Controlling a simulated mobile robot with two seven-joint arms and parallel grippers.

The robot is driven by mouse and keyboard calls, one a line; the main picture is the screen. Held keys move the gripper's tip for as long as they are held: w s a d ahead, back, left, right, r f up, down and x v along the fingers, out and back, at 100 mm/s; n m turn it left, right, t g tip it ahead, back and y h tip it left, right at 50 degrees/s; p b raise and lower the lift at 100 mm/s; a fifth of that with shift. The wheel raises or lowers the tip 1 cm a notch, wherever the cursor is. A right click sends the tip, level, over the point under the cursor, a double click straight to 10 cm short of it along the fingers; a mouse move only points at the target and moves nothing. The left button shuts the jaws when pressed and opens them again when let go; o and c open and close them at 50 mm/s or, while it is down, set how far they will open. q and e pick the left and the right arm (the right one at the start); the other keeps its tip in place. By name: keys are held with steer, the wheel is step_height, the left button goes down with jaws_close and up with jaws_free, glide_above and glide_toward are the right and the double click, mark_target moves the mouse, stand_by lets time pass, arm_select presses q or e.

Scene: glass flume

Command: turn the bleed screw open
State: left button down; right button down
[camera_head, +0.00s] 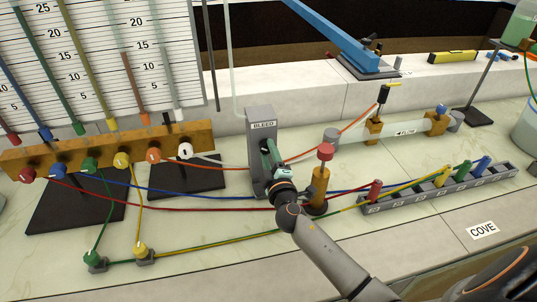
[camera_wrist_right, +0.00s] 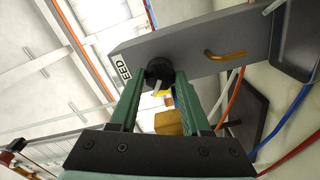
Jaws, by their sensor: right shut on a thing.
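The bleed screw is a dark round knob (camera_wrist_right: 160,71) on the face of a grey upright plate labelled BLEED (camera_head: 262,122). In the right wrist view the plate (camera_wrist_right: 205,42) runs across the top, with part of its label in sight. My right gripper (camera_head: 269,152) reaches the plate's front from below right in the head view. Its green fingers (camera_wrist_right: 159,84) lie on either side of the knob and are shut on it. In the head view the gripper hides the knob. A pale mark shows on the knob's face. My left gripper is in neither view.
An orange post with a red cap (camera_head: 321,175) stands close right of my right gripper. Coloured tubes cross the bench around the plate. A wooden manifold (camera_head: 110,151) stands left, a grey rack (camera_head: 440,190) right. A brass hook (camera_wrist_right: 225,55) projects from the plate.

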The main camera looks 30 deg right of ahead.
steer(key=n, duration=0.2)
steer(key=shift+n, duration=0.4)
steer(key=n, duration=0.3)
steer(key=shift+n+p, duration=0.3)
steer(key=n+p, duration=0.1)
steer(key=n, duration=0.5)
steer(key=shift+n, duration=0.3)
steer(key=shift+c, duration=1.9)
jaws_free()
